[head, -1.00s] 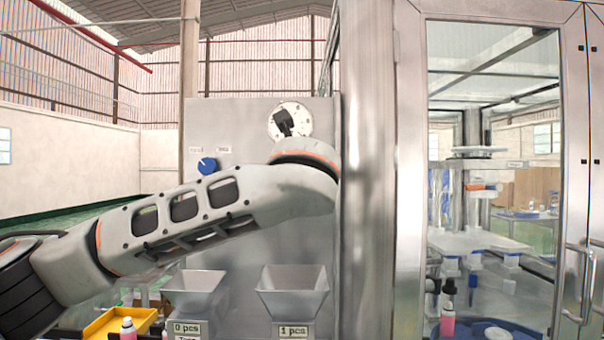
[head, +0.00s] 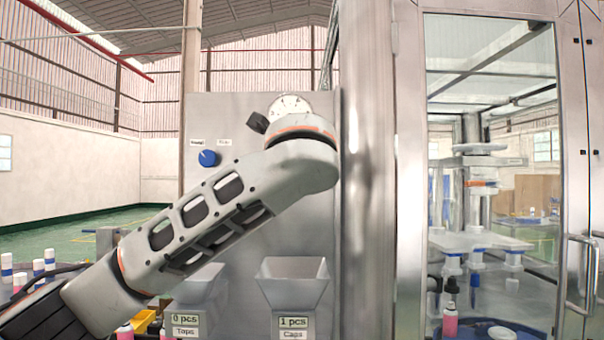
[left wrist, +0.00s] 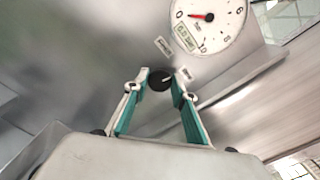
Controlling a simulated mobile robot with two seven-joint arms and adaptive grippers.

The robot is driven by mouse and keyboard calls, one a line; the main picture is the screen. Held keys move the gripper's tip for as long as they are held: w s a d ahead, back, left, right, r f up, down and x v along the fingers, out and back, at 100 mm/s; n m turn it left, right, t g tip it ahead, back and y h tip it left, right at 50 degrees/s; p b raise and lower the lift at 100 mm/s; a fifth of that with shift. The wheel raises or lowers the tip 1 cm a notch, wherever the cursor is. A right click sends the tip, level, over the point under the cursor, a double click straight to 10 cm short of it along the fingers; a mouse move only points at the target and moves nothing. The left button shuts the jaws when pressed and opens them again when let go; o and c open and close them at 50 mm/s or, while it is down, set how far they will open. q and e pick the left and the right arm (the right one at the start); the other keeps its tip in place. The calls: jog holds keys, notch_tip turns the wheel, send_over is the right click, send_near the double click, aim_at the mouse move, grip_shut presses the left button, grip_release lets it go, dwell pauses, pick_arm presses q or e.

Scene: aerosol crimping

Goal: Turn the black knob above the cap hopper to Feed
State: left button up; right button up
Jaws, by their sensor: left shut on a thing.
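The black knob (left wrist: 160,80) is on the steel panel in the left wrist view, with a short white mark on its face pointing right. Small labels sit above and to the right of it, too blurred to read surely. My left gripper (left wrist: 158,86) has its teal fingers on both sides of the knob and is shut on it. In the head view my wrist hides the knob and fingers. The cap hopper (head: 293,280), marked "1 pcs" and "Caps", stands below my left wrist. My right gripper is not in view.
A round white gauge (head: 292,104) sits above my wrist. A blue knob (head: 208,158) with two labels is to the left, above the tops hopper (head: 199,285) marked "0 pcs". A glass-doored steel cabinet (head: 409,150) stands at the right.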

pick_arm(q)
jog(key=n, duration=1.1)
jog(key=shift+f+n, duration=0.1)
jog(key=shift+n, duration=0.2)
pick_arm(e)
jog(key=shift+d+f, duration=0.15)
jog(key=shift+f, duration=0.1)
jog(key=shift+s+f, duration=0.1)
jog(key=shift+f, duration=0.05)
pick_arm(q)
jog(key=o, duration=1.1)
jog(key=shift+a, duration=0.1)
